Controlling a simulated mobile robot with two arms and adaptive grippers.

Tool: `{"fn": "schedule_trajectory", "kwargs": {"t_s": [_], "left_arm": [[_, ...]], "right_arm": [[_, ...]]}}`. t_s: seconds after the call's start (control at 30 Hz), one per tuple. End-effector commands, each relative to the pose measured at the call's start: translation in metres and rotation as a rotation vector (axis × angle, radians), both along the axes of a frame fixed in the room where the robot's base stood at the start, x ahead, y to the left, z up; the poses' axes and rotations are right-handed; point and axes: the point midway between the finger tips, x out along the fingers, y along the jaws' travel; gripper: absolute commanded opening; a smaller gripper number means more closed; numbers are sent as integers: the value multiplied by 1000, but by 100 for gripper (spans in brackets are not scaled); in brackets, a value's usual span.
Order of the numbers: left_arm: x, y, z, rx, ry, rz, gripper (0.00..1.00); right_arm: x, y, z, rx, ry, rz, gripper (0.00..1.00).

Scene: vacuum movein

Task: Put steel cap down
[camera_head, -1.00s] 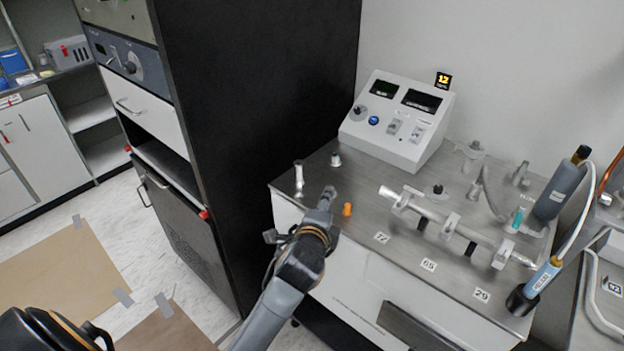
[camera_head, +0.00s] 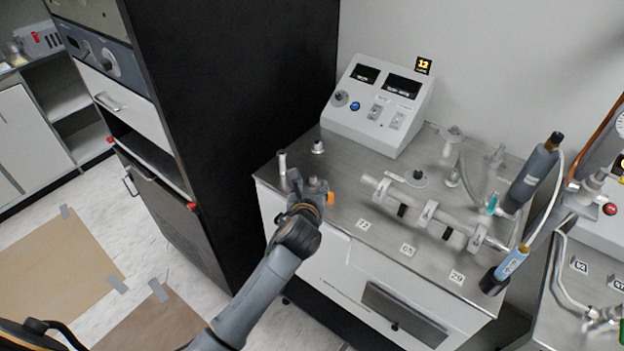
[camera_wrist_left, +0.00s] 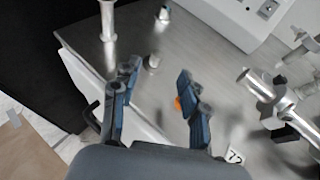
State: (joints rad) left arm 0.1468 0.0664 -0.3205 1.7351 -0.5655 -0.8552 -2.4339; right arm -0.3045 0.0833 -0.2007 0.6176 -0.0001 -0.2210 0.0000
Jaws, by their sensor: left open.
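A small steel cap (camera_head: 313,183) stands upright on the bench's metal top (camera_head: 350,160), near its front-left part. It also shows in the left wrist view (camera_wrist_left: 152,62), beyond the fingertips and apart from them. My left gripper (camera_head: 302,186) comes in from the lower left over the front edge of the bench. In the wrist view its two blue-grey fingers (camera_wrist_left: 157,84) are spread, with nothing between them. My right gripper is not in view.
A steel post (camera_head: 283,164) and a small fitting (camera_head: 318,147) stand behind the cap. An orange cap (camera_head: 330,198) is close to the right finger. A horizontal tube assembly (camera_head: 425,210) lies to the right, and a control box (camera_head: 380,105) stands behind. A tall black cabinet (camera_head: 230,120) stands left.

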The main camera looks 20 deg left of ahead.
Motion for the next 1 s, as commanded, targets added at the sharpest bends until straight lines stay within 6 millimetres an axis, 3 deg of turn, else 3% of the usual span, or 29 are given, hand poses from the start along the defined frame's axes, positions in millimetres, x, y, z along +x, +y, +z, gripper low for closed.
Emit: {"fn": "schedule_trajectory", "kwargs": {"t_s": [0.6, 0.9, 1.0], "left_arm": [[56, 14, -30, -4, 1, 2, 45], [59, 15, -32, -2, 1, 0, 45], [59, 15, -32, -2, 1, 0, 26]], "right_arm": [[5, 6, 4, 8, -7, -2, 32], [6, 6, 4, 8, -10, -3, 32], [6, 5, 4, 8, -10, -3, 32]]}}
